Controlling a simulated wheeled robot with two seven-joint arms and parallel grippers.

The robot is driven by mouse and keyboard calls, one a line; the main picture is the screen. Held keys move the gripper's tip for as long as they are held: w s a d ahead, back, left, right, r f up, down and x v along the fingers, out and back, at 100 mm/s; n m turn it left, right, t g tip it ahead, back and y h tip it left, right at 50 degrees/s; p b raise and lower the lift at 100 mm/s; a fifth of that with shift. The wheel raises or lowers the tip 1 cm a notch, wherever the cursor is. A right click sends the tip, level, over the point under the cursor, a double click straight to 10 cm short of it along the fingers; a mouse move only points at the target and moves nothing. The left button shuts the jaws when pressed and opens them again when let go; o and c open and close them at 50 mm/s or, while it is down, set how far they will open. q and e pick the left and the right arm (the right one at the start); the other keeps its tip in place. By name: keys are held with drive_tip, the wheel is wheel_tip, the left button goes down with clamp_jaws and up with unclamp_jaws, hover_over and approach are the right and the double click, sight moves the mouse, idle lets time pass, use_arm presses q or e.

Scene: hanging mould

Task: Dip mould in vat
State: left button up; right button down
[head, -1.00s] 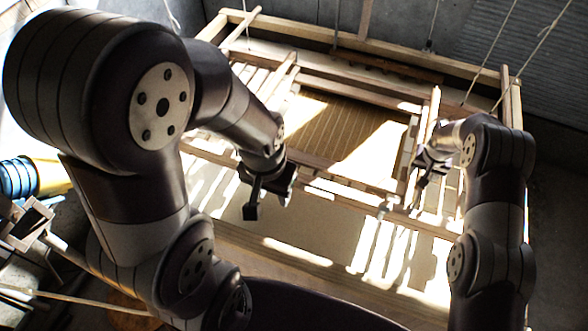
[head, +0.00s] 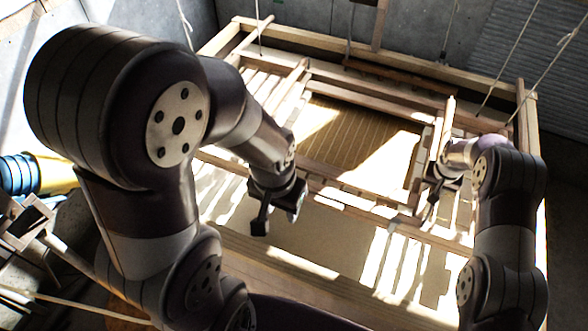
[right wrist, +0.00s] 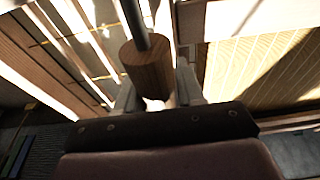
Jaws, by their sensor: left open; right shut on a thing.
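The mould (head: 345,132) is a wooden frame around a tan ribbed screen, over the large wooden vat (head: 300,272). Its screen also shows in the right wrist view (right wrist: 265,75). My right gripper (head: 430,205) is at the mould's right side. In the right wrist view it is shut on a round wooden handle (right wrist: 147,68) with a dark rod coming out of its end. My left gripper (head: 279,218) is open and empty near the mould's front left, apart from any handle I can make out. My left arm hides part of the mould's left side.
Thin cords (head: 502,68) hang down around the vat. Blue and yellow round things (head: 38,175) and wooden pieces (head: 30,225) stand on the left. Grey walls close off the back. Bright sun stripes make edges hard to read.

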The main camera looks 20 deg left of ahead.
drive_tip(key=shift+t, duration=0.4)
drive_tip(key=f+b, duration=0.7)
drive_tip(key=f, duration=0.4)
drive_tip(key=shift+s+b, duration=0.2)
drive_tip(key=shift+b, duration=0.15)
wheel_tip(320, 180, down, 11)
drive_tip(key=b, duration=0.9)
drive_tip(key=shift+r+t, duration=0.2)
drive_tip(key=shift+t, duration=0.1)
drive_tip(key=shift+s, duration=0.1)
